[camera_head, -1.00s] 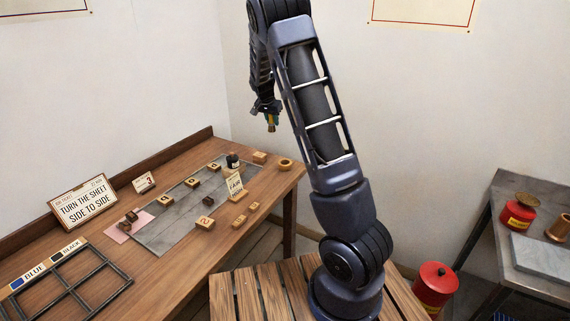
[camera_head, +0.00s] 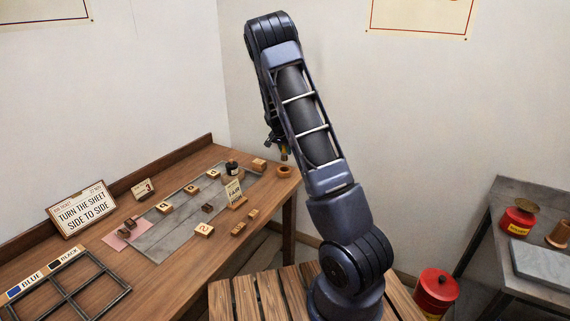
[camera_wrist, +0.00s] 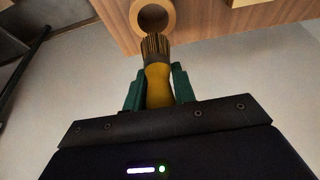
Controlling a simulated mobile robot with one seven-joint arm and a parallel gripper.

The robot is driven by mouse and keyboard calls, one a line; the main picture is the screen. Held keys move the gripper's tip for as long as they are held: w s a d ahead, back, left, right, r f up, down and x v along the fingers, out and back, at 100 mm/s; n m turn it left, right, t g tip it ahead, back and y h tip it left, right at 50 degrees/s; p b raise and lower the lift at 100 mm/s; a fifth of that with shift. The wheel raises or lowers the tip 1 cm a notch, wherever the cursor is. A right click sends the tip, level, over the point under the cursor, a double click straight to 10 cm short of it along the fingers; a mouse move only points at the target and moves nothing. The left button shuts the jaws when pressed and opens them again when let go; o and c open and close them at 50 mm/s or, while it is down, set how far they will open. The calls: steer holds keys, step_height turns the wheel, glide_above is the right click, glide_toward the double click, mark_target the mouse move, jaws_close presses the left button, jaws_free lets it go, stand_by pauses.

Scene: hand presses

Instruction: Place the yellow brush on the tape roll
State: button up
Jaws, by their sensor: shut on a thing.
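My gripper (camera_wrist: 158,88) is shut on the yellow brush (camera_wrist: 157,85), whose bristles point away from the palm in the wrist view. In the head view my gripper (camera_head: 281,150) is mostly hidden behind my arm, and little of the brush shows. The tape roll (camera_head: 284,171), a tan ring, lies on the wooden bench near its right end. In the wrist view the tape roll (camera_wrist: 135,17) is just beyond the bristle tips. The brush looks above the bench and a little short of the roll; the exact gap cannot be told.
Wooden blocks, a dark jar (camera_head: 232,168) and a small standing card (camera_head: 235,190) are on the bench (camera_head: 170,270) left of the roll. A block (camera_head: 259,164) is close beside the roll. A red can (camera_head: 436,291) stands at the right, apart from the bench.

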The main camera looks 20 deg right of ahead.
steer(key=shift+f, duration=3.65)
steer(key=shift+f, duration=0.15)
steer(key=o, duration=1)
